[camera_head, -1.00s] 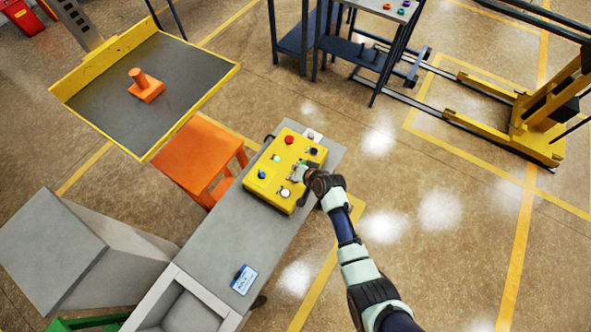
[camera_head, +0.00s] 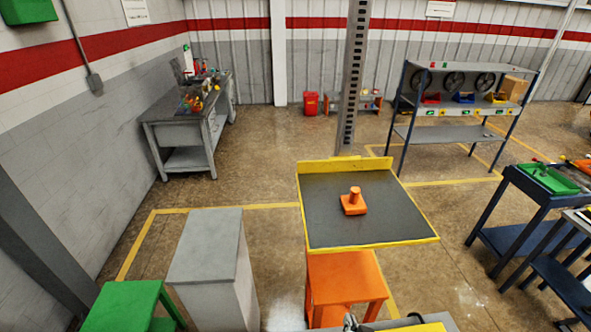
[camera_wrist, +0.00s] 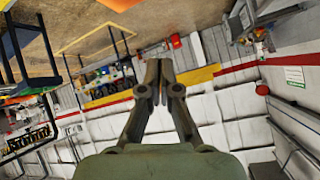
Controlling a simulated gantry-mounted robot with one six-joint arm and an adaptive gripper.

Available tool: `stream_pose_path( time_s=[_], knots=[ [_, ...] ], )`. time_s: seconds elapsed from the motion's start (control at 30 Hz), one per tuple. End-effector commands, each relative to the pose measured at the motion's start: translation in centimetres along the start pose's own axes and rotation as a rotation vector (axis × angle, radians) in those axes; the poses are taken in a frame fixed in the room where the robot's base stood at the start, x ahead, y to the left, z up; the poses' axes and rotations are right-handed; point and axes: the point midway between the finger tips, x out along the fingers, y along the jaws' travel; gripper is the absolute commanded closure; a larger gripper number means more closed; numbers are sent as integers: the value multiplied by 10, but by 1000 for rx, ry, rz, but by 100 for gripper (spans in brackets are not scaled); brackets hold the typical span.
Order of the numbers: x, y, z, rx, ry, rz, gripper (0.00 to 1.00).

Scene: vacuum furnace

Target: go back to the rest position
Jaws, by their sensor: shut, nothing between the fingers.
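My gripper (camera_wrist: 159,66) shows in the wrist view with its two fingers together and nothing between them. It points out over the room and touches nothing that I can see. The yellow control box (camera_head: 415,328) shows only as a sliver at the bottom edge of the head view, on the grey bench (camera_head: 445,319). Its buttons are hidden below the picture.
A yellow-rimmed tray table (camera_head: 325,222) holds an orange part (camera_head: 354,202). An orange stool (camera_head: 345,275), a grey cabinet (camera_head: 207,247) and a green stool (camera_head: 125,306) stand nearby.

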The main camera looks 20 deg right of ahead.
Motion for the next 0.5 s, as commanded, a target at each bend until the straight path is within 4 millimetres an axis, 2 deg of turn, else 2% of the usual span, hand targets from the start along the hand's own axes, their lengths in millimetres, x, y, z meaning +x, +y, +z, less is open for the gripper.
stream_pose_path(
  time_s=[0.03,0.1,0.2,0.33,0.4,0.5],
  knots=[
    [-25,-44,-11,-86,15,-46,100],
    [-62,-95,-18,-195,37,-98,100],
    [-117,-153,-22,-323,73,-165,100],
    [-174,-194,-19,-426,113,-226,100],
    [-192,-204,-18,-453,126,-244,100],
    [-202,-209,-16,-468,133,-253,100]
  ],
)
